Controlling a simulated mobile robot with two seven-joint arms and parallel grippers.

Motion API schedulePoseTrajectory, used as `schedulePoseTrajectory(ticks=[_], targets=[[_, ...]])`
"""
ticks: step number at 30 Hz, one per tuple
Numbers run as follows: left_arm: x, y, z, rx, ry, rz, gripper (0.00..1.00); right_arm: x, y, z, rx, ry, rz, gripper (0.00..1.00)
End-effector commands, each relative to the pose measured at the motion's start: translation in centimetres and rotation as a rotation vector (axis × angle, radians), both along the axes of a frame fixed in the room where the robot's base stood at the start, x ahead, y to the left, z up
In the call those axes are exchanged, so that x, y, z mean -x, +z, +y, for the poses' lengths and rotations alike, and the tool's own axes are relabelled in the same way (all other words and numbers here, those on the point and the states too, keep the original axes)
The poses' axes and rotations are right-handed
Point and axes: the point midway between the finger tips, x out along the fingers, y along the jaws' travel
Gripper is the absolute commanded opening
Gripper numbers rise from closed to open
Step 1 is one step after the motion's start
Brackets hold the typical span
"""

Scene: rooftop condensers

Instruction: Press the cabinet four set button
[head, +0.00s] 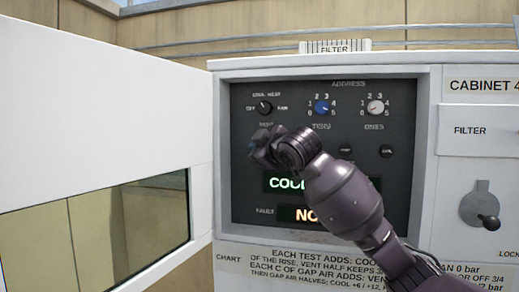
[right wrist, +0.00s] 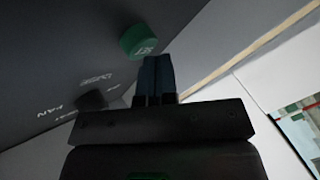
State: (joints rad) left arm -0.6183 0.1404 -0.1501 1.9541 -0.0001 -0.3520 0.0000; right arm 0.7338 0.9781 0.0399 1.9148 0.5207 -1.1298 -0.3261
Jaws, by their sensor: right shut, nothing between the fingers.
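Cabinet four's dark control panel (head: 400,205) faces me inside a white frame, with "CABINET 4" lettered at the right. My right gripper (head: 257,148) is in front of the panel's left part, below the mode knob (head: 264,107), and hides the set button in the head view. In the right wrist view the green set button (right wrist: 141,39) shows, its lettering upside down. The shut, empty right fingers (right wrist: 156,62) end right beside the button's lower edge. I cannot tell whether they touch it. My left gripper is not in view.
The open white door (head: 100,110) with a window stands at the left. A blue tens knob (head: 322,107) and a white ones knob (head: 375,107) sit higher on the panel. Lit displays (head: 283,183) are partly hidden by my arm. A latch handle (head: 481,205) is at the right.

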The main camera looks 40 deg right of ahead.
Motion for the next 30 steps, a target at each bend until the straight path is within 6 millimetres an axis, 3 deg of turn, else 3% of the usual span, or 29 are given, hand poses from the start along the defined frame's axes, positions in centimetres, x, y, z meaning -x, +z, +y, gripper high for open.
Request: schedulePoseTrajectory(ticks=[30], targets=[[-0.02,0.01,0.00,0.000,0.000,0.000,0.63,-0.63,-0.02,-0.76,0.000,-0.001,0.001,0.00]])
